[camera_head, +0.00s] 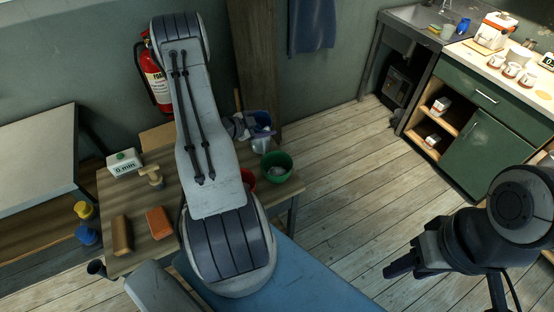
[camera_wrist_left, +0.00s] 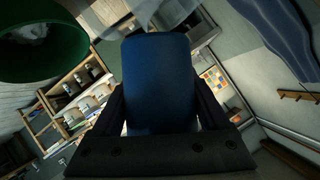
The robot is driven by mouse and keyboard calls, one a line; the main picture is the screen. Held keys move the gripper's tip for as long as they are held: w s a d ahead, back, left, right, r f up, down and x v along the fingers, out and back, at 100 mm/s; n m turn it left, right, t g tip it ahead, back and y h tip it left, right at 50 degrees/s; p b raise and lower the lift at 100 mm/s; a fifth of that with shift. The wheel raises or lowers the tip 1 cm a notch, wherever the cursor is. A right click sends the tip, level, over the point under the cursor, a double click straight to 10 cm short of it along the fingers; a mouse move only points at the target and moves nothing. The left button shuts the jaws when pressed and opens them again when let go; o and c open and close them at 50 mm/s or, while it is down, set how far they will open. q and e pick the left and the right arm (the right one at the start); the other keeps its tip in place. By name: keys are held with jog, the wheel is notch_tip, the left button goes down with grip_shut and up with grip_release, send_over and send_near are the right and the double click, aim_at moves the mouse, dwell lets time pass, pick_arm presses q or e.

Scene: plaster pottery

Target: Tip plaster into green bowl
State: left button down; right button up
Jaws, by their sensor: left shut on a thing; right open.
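The green bowl (camera_head: 289,161) stands near the right edge of the wooden table, with pale material inside. It also shows at the upper left of the left wrist view (camera_wrist_left: 75,68). My left gripper (camera_head: 240,126) is partly hidden behind my own arm, just beyond the bowl. In the left wrist view the gripper (camera_wrist_left: 160,115) is shut on a blue object (camera_wrist_left: 160,75). A blue shape (camera_head: 262,119) and a greyish, see-through shape (camera_head: 261,144) show beside the gripper; I cannot tell how they join. My right gripper (camera_head: 405,263) is open and empty, away from the table.
A red container (camera_head: 248,176) is partly hidden by my arm. The wooden table (camera_head: 190,188) also holds a timer box (camera_head: 124,164), a wooden tool (camera_head: 152,177), an orange block (camera_head: 159,222) and a brown block (camera_head: 122,235). Floor right of the table is clear.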

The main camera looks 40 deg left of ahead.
pick_arm(q)
jog(key=shift+w+a+r+n+h+p, duration=0.1)
jog(key=shift+a+r+n+h+p, duration=0.4)
jog(key=shift+a+r+n+p, duration=0.25)
jog(key=shift+a+f+n+h, duration=0.35)
jog(key=shift+a+n+h, duration=0.2)
jog(key=shift+a+h, duration=0.05)
jog(key=shift+w+a+f+n+h+b, duration=0.1)
jog(key=shift+w+a+n+h+b, duration=0.05)
jog(key=shift+a+n+h+b, duration=0.45)
notch_tip(320, 180, up, 7)
jog(key=p, duration=0.5)
send_over(258, 116)
jog(key=w+a, duration=0.1)
jog(key=shift+w+a, duration=0.15)
